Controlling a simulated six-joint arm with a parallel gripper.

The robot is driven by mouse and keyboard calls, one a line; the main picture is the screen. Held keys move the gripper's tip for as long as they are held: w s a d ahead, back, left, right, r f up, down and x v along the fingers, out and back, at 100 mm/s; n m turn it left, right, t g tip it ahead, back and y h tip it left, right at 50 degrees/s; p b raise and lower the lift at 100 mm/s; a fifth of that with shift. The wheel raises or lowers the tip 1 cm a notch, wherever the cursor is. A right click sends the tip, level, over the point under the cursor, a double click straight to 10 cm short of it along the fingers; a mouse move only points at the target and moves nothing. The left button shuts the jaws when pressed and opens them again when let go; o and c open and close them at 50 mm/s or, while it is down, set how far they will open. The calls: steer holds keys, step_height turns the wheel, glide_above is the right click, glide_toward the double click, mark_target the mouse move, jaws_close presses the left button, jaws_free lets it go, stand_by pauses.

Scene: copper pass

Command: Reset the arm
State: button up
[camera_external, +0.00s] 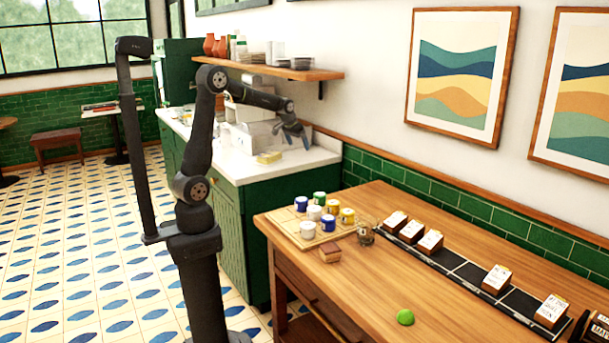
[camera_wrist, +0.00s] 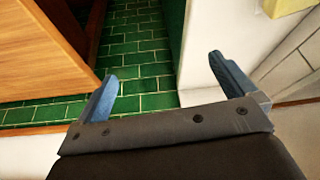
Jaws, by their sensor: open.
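My gripper (camera_external: 294,137) is raised over the white counter (camera_external: 300,163) beside the wall, at the far end of my bent arm. In the wrist view its two blue fingers (camera_wrist: 165,85) stand wide apart with nothing between them. Beyond the fingers the wrist view shows green tiles, a wooden edge at the left and a white surface at the right. No object touches the fingers.
The wooden table (camera_external: 370,290) bears a board (camera_external: 288,232) with several small cups, a glass (camera_external: 366,232), a brown block (camera_external: 330,253), a green lump (camera_external: 405,317) and a black strip (camera_external: 465,272) with labelled blocks. A wooden shelf (camera_external: 300,73) hangs above the counter.

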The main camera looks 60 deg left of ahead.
steer(key=w+d+m+h, duration=0.1)
steer(key=d+m, duration=0.3)
steer(key=d, duration=1.5)
steer(key=w+d+f+m+h, duration=0.1)
steer(key=d+m, duration=0.3)
steer(key=d, duration=1.5)
steer(key=shift+w+f+g+h, duration=0.15)
steer(key=shift+w+g+h, duration=0.15)
steer(key=shift+w+h, duration=0.25)
